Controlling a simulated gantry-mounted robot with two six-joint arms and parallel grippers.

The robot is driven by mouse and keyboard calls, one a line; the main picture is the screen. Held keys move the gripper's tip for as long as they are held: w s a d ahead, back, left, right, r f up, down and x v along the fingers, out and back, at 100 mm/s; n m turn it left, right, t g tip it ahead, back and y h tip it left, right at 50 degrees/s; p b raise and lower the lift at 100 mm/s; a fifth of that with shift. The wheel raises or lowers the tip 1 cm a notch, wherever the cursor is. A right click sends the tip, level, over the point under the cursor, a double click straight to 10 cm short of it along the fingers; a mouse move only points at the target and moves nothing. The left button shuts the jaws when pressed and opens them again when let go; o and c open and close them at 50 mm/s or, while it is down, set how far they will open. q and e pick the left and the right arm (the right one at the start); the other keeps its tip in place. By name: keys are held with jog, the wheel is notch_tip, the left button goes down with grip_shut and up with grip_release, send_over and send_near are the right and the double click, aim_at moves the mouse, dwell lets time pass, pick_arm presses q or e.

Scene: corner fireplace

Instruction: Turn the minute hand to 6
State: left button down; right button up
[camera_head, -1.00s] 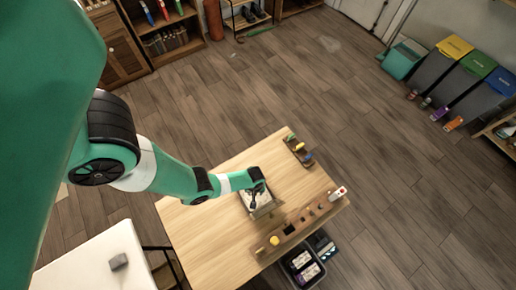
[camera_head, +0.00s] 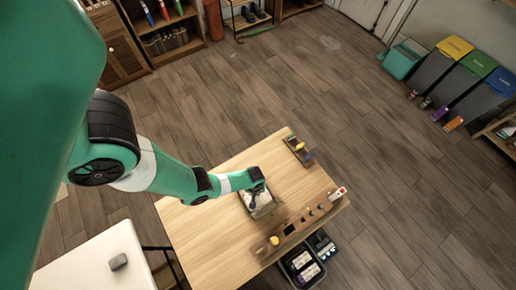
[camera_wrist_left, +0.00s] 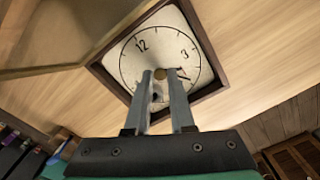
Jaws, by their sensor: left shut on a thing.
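The square clock with a dark frame and pale dial (camera_head: 262,211) lies on the wooden table; it also fills the upper middle of the left wrist view (camera_wrist_left: 127,60). Its 12 is at the upper left and its 3 at the upper right. My left gripper (camera_head: 259,190) is over the dial. In the wrist view its two fingers (camera_wrist_left: 160,74) come down at the dial's middle, shut on a small part there, with a brass-coloured hub between the tips. A dark mark shows just right of them, on the 4 side. The fingers hide the lower dial, and the minute hand is not clear.
A wooden rack with small pieces (camera_head: 312,216) lies along the table's right edge, and a small tray (camera_head: 297,152) sits at its far edge. A white table (camera_head: 80,265) with a grey block (camera_head: 118,262) stands at lower left. Bare tabletop lies left of the clock.

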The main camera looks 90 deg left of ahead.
pick_arm(q)
jog(key=m, duration=0.3)
jog(key=shift+m, duration=2.2)
jog(key=c, duration=0.8)
grip_release()
